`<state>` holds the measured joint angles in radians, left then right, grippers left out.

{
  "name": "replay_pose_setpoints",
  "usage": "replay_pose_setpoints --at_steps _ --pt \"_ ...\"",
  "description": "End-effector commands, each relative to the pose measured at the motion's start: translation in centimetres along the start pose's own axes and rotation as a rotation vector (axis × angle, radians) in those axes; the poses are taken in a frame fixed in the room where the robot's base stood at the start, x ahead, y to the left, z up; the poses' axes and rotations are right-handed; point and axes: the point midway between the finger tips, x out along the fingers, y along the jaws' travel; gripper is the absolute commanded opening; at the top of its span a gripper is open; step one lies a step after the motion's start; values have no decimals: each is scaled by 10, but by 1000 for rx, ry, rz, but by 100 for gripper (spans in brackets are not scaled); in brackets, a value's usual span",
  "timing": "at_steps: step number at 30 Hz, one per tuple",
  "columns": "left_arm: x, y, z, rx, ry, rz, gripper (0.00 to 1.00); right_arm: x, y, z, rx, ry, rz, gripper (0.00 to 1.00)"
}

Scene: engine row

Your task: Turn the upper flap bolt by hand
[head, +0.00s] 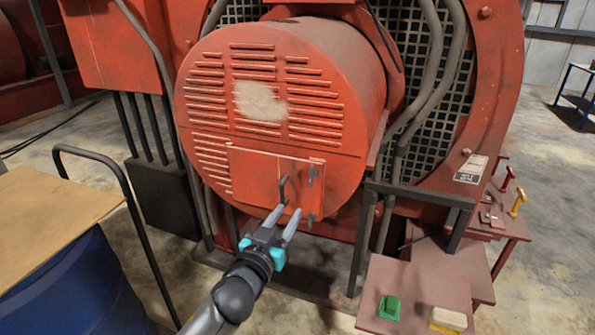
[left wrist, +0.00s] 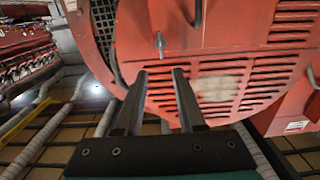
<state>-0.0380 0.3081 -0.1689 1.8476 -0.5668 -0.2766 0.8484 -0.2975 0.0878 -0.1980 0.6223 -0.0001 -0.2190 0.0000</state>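The red round housing (head: 215,85) carries a rectangular flap (head: 255,175) low on its louvred face. The upper flap bolt (head: 313,175), a small grey wing-like piece, sits at the flap's right edge. The lower flap bolt (head: 310,219) sits below it. A dark hooked handle (head: 283,190) stands out from the flap. My left gripper (head: 287,210) is open and empty in front of the flap's lower part. In the left wrist view, which looks upside down, what appears to be the upper bolt (left wrist: 160,43) lies beyond the gap between the fingertips (left wrist: 160,73), apart from them.
A dark metal frame (head: 415,192) stands right of the housing. A red table (head: 415,280) at lower right bears a green block (head: 389,307) and a yellow-white block (head: 448,318). A blue drum (head: 75,290) with a brown top and a black rail (head: 125,190) stand at left.

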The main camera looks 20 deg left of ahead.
Motion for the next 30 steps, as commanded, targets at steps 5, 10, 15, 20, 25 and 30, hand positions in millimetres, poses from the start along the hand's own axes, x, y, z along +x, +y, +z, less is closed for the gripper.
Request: replay_pose_setpoints --at_steps 5,10,15,20,25,30 --pt "11 0 -4 -2 8 1 39 -1 -7 5 3 -8 -9 0" --pt "34 0 -4 -2 8 0 39 -3 -14 6 5 -11 -18 0" --pt "59 0 -4 -1 8 0 39 -4 -14 5 4 -11 -18 0" --pt "82 1 -4 -1 7 1 39 -3 -11 5 2 -10 -14 0" --pt "104 0 -4 -1 6 0 39 -2 -8 4 0 -9 -11 0" --pt "125 1 -3 -2 6 0 39 2 -6 3 0 -6 -8 0"
